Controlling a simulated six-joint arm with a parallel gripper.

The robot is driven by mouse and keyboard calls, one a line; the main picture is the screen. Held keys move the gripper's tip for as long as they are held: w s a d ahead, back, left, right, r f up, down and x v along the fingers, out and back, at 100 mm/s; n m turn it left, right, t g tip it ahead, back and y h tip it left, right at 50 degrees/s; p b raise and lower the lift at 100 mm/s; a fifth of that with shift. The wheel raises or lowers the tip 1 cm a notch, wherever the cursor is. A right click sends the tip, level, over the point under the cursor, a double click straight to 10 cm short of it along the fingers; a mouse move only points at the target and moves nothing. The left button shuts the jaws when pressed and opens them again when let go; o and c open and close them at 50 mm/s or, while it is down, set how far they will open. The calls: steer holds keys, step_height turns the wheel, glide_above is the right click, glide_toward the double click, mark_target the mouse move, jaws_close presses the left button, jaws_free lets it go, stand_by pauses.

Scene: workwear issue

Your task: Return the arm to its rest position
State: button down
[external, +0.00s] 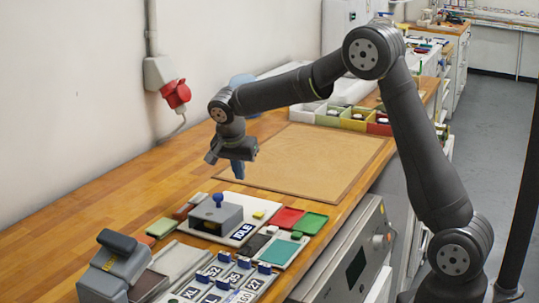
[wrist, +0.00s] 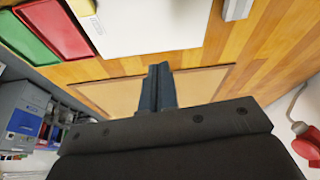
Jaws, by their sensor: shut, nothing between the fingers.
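My gripper (external: 238,168) hangs above the wooden bench (external: 160,171), near the left edge of a tan board (external: 318,160). My arm is raised and bent, with its base at the lower right of the external view. In the wrist view my gripper (wrist: 158,72) points over the bench. Its fingers are together with nothing between them. The fingers appear clear of the bench surface.
Below my gripper stand a grey box with a blue knob (external: 217,213), red (external: 287,219) and green (external: 311,222) trays, and label plates (external: 222,276). A grey device (external: 113,266) is at front left. Several coloured bins (external: 353,119) stand behind the board. A red socket (external: 176,94) is on the wall.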

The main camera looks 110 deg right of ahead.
steer(key=s+d+r, duration=0.1)
steer(key=s+d, duration=0.2)
steer(key=d, duration=0.1)
steer(key=v, duration=1)
steer(key=w+d+f+m+y, duration=0.1)
steer(key=w+d+f+m, duration=0.2)
steer(key=m, duration=0.3)
steer(key=shift+w+d+t+y, duration=0.3)
steer(key=shift+d, duration=0.6)
steer(key=shift+f, duration=0.1)
